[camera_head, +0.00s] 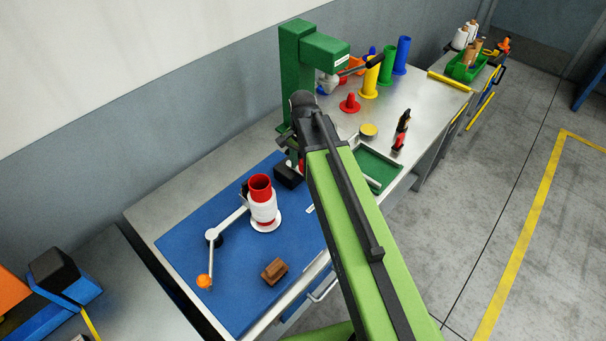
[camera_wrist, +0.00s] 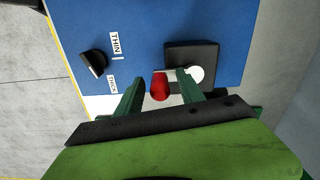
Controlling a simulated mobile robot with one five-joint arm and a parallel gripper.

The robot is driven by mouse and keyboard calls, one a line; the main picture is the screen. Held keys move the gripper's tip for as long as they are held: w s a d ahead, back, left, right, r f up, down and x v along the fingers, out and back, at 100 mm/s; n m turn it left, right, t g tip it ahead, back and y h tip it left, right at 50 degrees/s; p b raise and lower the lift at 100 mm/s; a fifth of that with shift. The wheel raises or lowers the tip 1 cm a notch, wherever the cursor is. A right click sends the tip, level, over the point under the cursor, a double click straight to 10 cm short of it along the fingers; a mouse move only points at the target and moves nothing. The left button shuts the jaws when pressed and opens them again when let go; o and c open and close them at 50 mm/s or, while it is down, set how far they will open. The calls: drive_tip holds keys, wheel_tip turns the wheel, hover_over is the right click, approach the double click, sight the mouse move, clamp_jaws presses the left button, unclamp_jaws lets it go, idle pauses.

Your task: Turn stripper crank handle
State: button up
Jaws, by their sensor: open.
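In the head view, the crank is a white bent bar (camera_head: 212,258) on the blue mat, with a dark joint at its bend. Its orange knob (camera_head: 205,281) is at the near left end. The bar's other end runs towards a white bobbin with a red core (camera_head: 263,205). My gripper (camera_head: 296,163) hangs to the right of the bobbin, apart from the crank, partly hidden by my arm. In the wrist view my gripper (camera_wrist: 160,77) is open, its dark green fingers either side of a small red piece (camera_wrist: 160,88). I cannot tell whether they touch it. The knob is outside the wrist view.
A black block (camera_head: 288,176) is close to my gripper. A brown block (camera_head: 274,271) lies at the mat's near edge. A green press (camera_head: 296,75) stands behind my arm. Coloured spools and a green tray (camera_head: 376,170) are to the right. The mat's near left (camera_head: 180,255) is clear.

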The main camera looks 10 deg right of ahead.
drive_tip(key=shift+f, duration=0.1)
clamp_jaws()
drive_tip(key=shift+w+d, duration=0.1)
idle(0.4)
drive_tip(key=w+n, duration=0.9)
drive_tip(key=n, duration=1.4)
drive_tip(key=shift+w+a+n, duration=0.2)
drive_tip(key=shift+n, duration=0.2)
